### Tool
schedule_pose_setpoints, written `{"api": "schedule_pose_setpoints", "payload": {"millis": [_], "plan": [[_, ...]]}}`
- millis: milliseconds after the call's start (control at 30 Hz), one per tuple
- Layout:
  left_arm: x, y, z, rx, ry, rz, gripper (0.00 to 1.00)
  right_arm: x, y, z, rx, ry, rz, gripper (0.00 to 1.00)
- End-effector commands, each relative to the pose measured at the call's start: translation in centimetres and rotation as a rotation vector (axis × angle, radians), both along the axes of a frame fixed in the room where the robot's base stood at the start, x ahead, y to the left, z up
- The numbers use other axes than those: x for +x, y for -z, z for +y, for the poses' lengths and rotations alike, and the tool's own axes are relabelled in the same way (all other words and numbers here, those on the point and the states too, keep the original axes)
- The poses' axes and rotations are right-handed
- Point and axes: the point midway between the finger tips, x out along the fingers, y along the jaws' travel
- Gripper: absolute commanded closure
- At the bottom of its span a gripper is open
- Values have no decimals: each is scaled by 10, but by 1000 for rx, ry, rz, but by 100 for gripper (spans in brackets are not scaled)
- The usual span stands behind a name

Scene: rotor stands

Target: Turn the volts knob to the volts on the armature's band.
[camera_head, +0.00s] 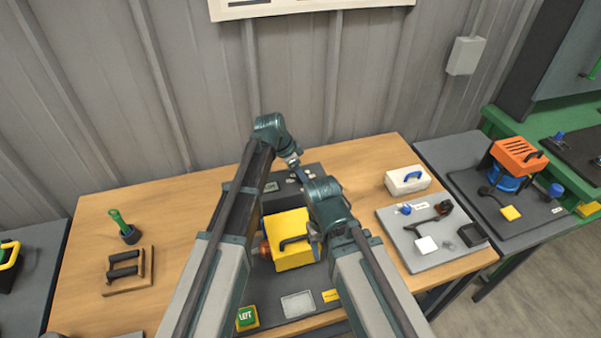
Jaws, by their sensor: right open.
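A dark test stand (268,312) sits in the middle of the table. On it is a yellow cover (291,252) with a black handle. A copper-coloured part (264,249), perhaps the armature, shows at the cover's left side; no band or number is readable. The stand's back panel (271,186) has small displays and controls, too small to tell which is the volts knob. My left gripper (296,167) points down at this panel, its fingers unclear. My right gripper (316,249) is open beside the right end of the yellow cover, partly hidden by its own arm.
A green button marked LEFT (246,317) and a pale tray (298,305) are at the stand's front. A grey board (422,262) with small parts and a white case (407,180) are at right. A wooden rack (127,272) and green-handled tool (122,226) are at left.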

Motion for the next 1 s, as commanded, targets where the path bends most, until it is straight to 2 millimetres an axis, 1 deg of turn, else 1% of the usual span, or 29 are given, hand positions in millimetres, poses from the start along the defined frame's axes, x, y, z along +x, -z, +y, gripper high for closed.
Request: {"api": "schedule_pose_setpoints", "payload": {"millis": [167,367,900,1000], "plan": [[-1,-6,2,0,0,0,25,0,-6,0,0,0,0,40],[-3,-24,8,0,-2,1,25,0,-24,0,0,-1,0,40],[-16,-105,37,0,-1,0,25,0,-105,0,2,9,0,40],[-18,-118,42,0,0,0,25,0,-118,0,3,11,0,40]]}}
